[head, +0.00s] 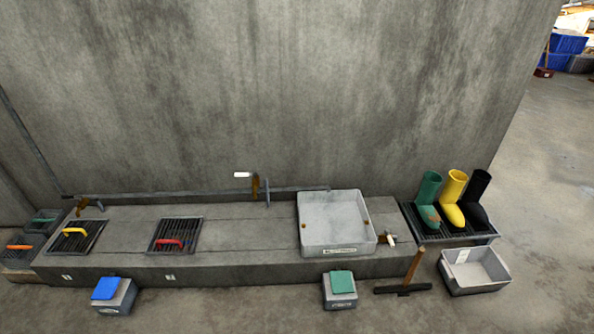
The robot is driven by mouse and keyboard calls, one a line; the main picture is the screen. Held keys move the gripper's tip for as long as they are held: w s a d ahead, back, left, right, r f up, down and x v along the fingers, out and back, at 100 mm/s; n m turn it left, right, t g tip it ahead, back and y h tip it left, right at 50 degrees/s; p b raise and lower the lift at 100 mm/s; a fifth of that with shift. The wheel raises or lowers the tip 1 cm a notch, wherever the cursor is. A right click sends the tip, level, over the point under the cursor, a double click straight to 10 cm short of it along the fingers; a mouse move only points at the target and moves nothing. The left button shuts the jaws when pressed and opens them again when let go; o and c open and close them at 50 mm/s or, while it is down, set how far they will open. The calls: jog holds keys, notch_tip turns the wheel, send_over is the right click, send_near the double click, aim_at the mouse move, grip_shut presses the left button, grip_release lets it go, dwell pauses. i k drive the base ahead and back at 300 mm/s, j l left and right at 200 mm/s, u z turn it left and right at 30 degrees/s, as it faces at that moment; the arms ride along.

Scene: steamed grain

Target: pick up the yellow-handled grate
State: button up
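The yellow-handled grate (88,243) is a dark slatted square set in the top of a low concrete bench (130,265), near its left end. Its yellow handle (74,232) is a short bar standing across the grate's upper middle. It looks uncovered from this view. My gripper is not in view.
A red-handled grate (186,240) lies to its right. Orange-handled (14,262) and green-handled (36,224) grates sit at far left. A brass tap (82,205) is just behind. A blue-lidded box (114,296) stands in front. A white basin (334,240) and boots (453,200) are right.

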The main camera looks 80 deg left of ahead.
aim_at(66, 231)
jog(key=u, duration=4.05)
jog(key=i+j+z, duration=0.2)
jog(key=i+j, duration=0.3)
jog(key=i, duration=0.45)
jog(key=i+j+z, duration=0.15)
jog(key=i+j, duration=0.5)
jog(key=i, duration=0.25)
jog(key=i+j+z, duration=0.2)
jog(key=i+j, duration=0.55)
jog(key=i, duration=0.1)
